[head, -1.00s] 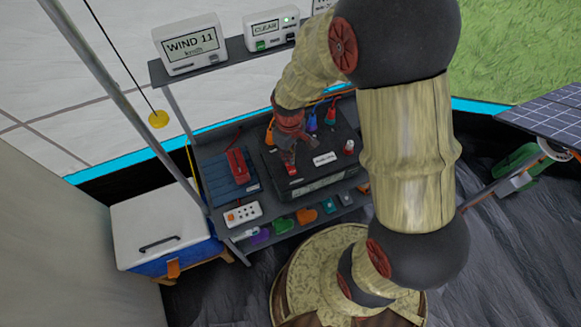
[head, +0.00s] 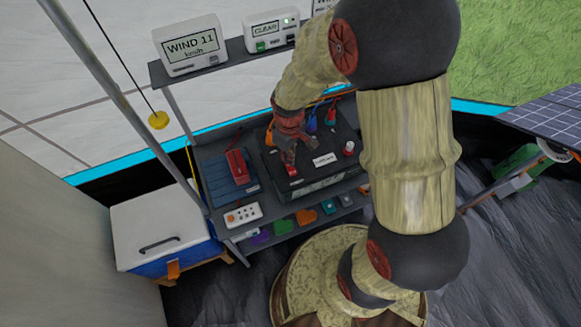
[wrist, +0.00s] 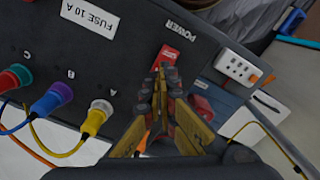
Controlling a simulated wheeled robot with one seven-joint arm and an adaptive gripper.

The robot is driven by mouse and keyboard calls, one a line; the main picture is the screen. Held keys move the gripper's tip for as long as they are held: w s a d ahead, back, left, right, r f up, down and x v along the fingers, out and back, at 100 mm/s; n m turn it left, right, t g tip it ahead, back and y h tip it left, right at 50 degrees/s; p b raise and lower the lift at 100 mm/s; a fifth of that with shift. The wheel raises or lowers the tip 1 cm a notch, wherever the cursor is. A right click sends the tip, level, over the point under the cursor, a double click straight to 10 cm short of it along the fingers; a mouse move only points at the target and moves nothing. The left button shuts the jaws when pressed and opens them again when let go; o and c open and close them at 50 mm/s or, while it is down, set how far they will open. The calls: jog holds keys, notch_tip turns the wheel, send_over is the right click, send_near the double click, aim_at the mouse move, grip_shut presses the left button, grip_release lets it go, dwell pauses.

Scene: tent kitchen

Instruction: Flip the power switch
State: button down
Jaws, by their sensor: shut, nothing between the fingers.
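The power switch (wrist: 168,55) is a small red rocker on a dark box (wrist: 120,55), beside a white POWER label. It also shows in the head view (head: 293,171), near the box's front left corner. My gripper (wrist: 161,72) is shut and empty, pointing at the switch. Its fingertips are right at the switch's lower edge in the wrist view and hide part of it. In the head view my gripper (head: 288,155) reaches down over the box. I cannot tell whether the fingertips touch the switch, or which way it is set.
Red, blue and yellow plugs (wrist: 98,115) with cables stand along one side of the box. A white power strip (head: 242,214) and a red item on a blue case (head: 227,176) lie to its left. An upper shelf with displays (head: 190,44) stands behind.

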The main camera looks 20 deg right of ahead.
jog(key=shift+f+b, duration=0.7)
jog(key=shift+f, duration=0.45)
dwell(0.8)
jog(key=shift+r, duration=0.15)
jog(key=shift+r+p, duration=2.75)
jog(key=shift+r, duration=0.7)
jog(key=shift+f, duration=0.1)
